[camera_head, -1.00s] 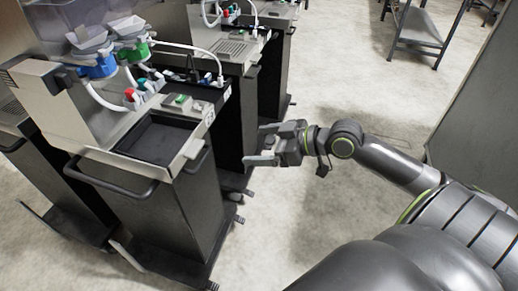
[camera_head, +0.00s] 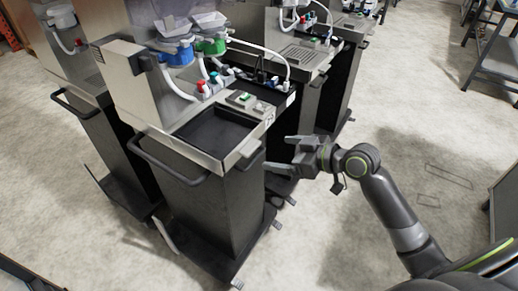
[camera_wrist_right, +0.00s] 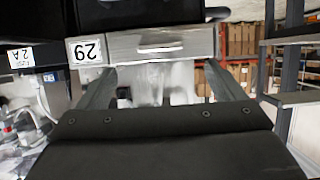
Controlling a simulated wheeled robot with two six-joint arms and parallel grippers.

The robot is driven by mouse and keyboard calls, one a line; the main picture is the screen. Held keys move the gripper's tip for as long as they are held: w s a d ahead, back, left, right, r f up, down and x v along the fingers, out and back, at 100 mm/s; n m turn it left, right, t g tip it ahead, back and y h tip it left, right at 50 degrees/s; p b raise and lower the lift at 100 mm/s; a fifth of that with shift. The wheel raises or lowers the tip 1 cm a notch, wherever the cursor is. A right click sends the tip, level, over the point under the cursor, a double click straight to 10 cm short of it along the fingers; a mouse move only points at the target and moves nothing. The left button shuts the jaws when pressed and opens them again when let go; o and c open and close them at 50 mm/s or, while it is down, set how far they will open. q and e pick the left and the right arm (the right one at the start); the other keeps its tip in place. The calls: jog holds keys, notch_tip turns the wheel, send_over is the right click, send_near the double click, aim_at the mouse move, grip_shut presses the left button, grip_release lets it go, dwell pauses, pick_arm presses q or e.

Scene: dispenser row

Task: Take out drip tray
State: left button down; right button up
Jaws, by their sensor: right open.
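The nearest dispenser cart (camera_head: 215,205) has a steel top with a dark, shallow, rectangular drip tray (camera_head: 212,138) set in its front part. My right gripper (camera_head: 275,153) is open and empty, just right of this cart and close to its front right top corner. In the right wrist view its two fingers (camera_wrist_right: 162,85) are spread apart below a steel panel (camera_wrist_right: 160,44) with a slot, beside a label reading 29 (camera_wrist_right: 87,50), upside down. Whether the fingers touch the panel cannot be told. My left gripper is not in view.
A black handle bar (camera_head: 168,165) runs along the cart's front. Blue and green valves (camera_head: 210,46) and white hoses sit above the tray. More carts (camera_head: 320,85) stand behind and to the left.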

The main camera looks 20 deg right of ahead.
aim_at(253, 148)
jog(key=x, duration=0.8)
jog(key=shift+w+a, duration=0.1)
jog(key=shift+p, duration=0.3)
jog(key=c, duration=1.3)
jog(key=shift+r, duration=0.1)
jog(key=shift+r, duration=0.15)
